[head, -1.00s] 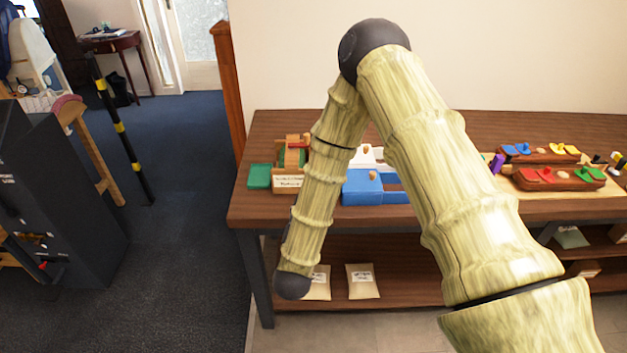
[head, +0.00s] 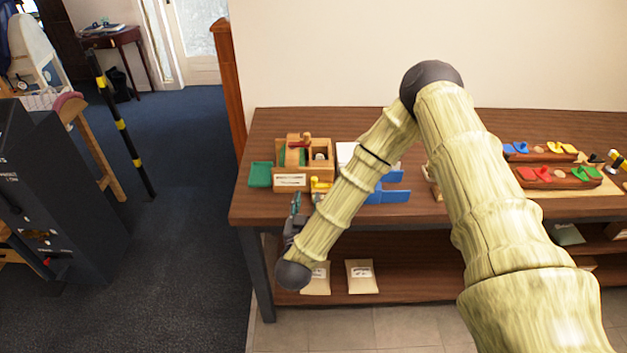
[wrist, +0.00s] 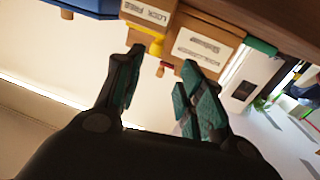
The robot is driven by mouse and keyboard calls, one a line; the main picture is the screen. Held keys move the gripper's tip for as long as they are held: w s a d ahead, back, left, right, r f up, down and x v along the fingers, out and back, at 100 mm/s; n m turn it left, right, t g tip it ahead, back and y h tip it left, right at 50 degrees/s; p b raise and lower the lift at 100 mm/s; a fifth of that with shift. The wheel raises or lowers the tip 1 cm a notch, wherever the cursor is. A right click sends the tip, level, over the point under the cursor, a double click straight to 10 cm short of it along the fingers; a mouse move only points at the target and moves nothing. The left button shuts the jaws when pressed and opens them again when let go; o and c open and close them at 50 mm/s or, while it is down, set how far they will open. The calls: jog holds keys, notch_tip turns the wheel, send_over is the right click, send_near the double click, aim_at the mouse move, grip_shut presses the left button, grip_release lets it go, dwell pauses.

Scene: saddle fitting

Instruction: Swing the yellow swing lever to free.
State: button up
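The yellow swing lever (head: 320,184) shows at the front of the bench, right of the labelled wooden box (head: 290,181). In the wrist view, the yellow lever (wrist: 156,45) hangs by a wooden block with a label reading LOCK and FREE (wrist: 148,12), seen upside down. My gripper (head: 297,205) is in front of the bench edge, left of and below the lever in the head view. In the wrist view my gripper (wrist: 158,75) is open, its fingers apart, with the lever beyond the gap. Nothing is between the fingers. Which mark the lever points at is unclear.
A green block (head: 260,174) lies left of the wooden box. A blue tray (head: 390,190) is partly behind my arm. Red and green saddle pieces sit on a wooden holder (head: 555,178) at the right. Paper packets (head: 361,276) lie on the lower shelf.

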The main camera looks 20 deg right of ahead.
aim_at(314, 181)
jog(key=p+x, duration=0.1)
jog(key=x, duration=0.1)
jog(key=p+x, duration=0.1)
jog(key=x, duration=0.2)
jog(key=p+x, duration=0.1)
jog(key=x, duration=0.1)
jog(key=shift+w+d+r, duration=0.15)
jog(key=shift+d+r, duration=0.25)
jog(key=shift+d, duration=0.15)
jog(key=shift+w+d+f, duration=0.15)
jog(key=shift+w+d, duration=0.1)
jog(key=shift+w, duration=0.3)
jog(key=shift+c, duration=0.2)
grip_shut()
